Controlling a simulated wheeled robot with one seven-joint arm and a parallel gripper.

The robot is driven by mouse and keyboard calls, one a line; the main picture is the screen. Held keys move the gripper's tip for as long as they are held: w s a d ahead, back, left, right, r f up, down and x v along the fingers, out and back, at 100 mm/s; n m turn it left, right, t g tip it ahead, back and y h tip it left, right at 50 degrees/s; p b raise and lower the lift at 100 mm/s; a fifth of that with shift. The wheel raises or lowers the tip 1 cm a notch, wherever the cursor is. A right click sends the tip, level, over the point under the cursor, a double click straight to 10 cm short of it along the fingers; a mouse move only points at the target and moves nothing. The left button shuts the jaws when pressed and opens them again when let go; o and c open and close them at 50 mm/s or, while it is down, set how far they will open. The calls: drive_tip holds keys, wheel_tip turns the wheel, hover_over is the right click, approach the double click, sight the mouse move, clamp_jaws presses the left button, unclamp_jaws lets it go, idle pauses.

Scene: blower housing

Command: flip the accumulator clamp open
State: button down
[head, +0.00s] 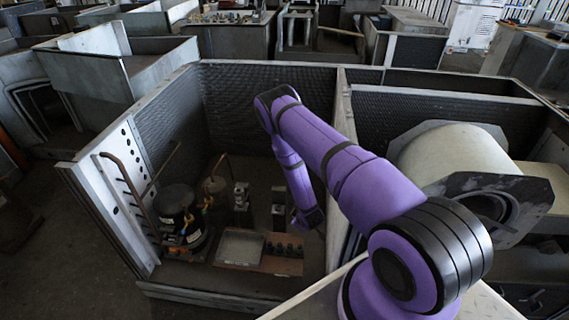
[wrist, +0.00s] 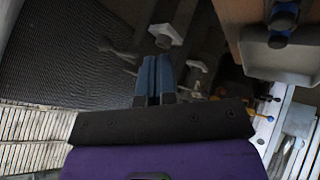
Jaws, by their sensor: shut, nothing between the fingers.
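My gripper (wrist: 156,62) is shut and empty, its two blue fingers side by side in the wrist view. In the head view it hangs low inside the open housing, and its fingers are hard to make out. A pale grey block (wrist: 166,36) lies just beyond the fingertips; I cannot tell whether they touch. In the head view, grey fittings (head: 241,196) stand on the housing floor left of my arm. A black cylinder (head: 178,204) with copper pipes stands further left, and a smaller dark canister (head: 215,184) is beside it. I cannot pick out the accumulator clamp with certainty.
A shallow tray (head: 239,247) lies on a brown board near the housing's front; it also shows in the wrist view (wrist: 283,62). Housing walls, including the white left panel (head: 122,190), enclose the space. A large pale blower drum (head: 455,158) stands right of my arm.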

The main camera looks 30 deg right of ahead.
drive_tip(key=w+r+v, duration=0.1)
drive_tip(key=v, duration=0.6)
drive_tip(key=w+a+r+m, duration=0.1)
drive_tip(key=w+r, duration=0.3)
drive_tip(key=r, duration=0.6)
drive_tip(key=w+a+r+m, duration=0.1)
drive_tip(key=w+r, duration=0.3)
drive_tip(key=r, duration=0.6)
drive_tip(key=a+r+m+g, duration=0.1)
drive_tip(key=a+r, duration=0.1)
drive_tip(key=r, duration=0.7)
drive_tip(key=a+r+m, duration=0.1)
drive_tip(key=a+r, duration=0.1)
drive_tip(key=r, duration=0.6)
drive_tip(key=s+a+r+m+g+y, duration=0.1)
drive_tip(key=s+a+r, duration=0.2)
drive_tip(key=s+r, duration=0.8)
drive_tip(key=s+a+r+y, duration=0.1)
drive_tip(key=s+a+r, duration=0.1)
drive_tip(key=s+r, duration=0.85)
drive_tip(key=s+a+r+m, duration=0.1)
drive_tip(key=s+r, duration=0.5)
drive_tip(key=s, duration=0.6)
drive_tip(key=shift+s+a+r+g, duration=0.25)
drive_tip(key=shift+s+a+g, duration=0.1)
drive_tip(key=shift+a, duration=0.35)
